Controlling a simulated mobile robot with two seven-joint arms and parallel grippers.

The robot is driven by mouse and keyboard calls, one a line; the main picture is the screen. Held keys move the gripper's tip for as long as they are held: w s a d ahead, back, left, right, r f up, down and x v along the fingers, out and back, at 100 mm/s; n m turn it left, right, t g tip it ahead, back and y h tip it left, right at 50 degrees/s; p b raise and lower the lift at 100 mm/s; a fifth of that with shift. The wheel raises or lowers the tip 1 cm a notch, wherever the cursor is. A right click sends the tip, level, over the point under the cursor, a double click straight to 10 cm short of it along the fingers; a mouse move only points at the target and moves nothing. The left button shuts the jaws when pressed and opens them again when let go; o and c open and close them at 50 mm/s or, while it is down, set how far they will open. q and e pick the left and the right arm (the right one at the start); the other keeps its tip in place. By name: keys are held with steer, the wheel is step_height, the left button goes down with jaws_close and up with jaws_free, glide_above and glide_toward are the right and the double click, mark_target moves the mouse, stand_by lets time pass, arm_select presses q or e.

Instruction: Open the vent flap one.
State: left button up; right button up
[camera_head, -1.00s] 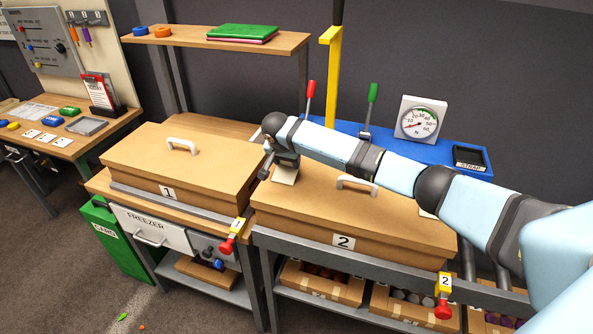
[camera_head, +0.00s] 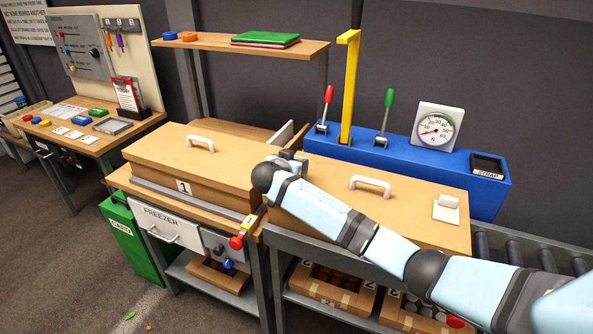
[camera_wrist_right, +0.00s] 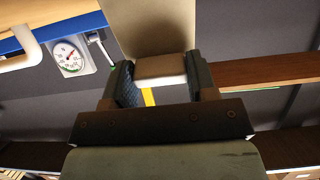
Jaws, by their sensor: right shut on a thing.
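My right gripper (camera_wrist_right: 162,85) is shut on a small brown tab (camera_wrist_right: 160,66) with a pale lower edge. A tan panel (camera_wrist_right: 150,25) rises behind the tab in the wrist view. In the head view my right gripper (camera_head: 288,157) is at the far left end of the box marked 2, near the box marked 1 (camera_head: 190,165). Thin pale upright panels (camera_head: 283,136) stand just behind it; my wrist hides the contact. My left gripper is out of view.
A blue bench (camera_head: 350,152) with red and green levers (camera_head: 387,112), a yellow post (camera_head: 348,85) and a dial gauge (camera_head: 437,127) stands behind. Both lids have raised white handles (camera_head: 370,184). A wooden shelf (camera_head: 240,50) hangs above box 1.

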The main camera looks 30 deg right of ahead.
steer(key=shift+s+a+f+t+h+b, duration=0.4)
steer(key=shift+t+h+b, duration=0.15)
steer(key=shift+b, duration=0.6)
steer(key=shift+a+r+h+b, duration=0.1)
steer(key=shift+r+h+b, duration=0.15)
steer(key=shift+b, duration=0.15)
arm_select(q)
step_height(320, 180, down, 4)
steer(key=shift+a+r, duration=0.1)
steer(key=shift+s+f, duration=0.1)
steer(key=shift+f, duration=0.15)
arm_select(e)
steer(key=o, duration=1.3)
steer(key=shift+s, duration=0.1)
arm_select(q)
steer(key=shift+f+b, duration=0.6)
steer(key=shift+b, duration=0.3)
arm_select(e)
steer(key=v, duration=1.3)
steer(key=shift+s+a, duration=0.25)
steer(key=shift+s, duration=0.1)
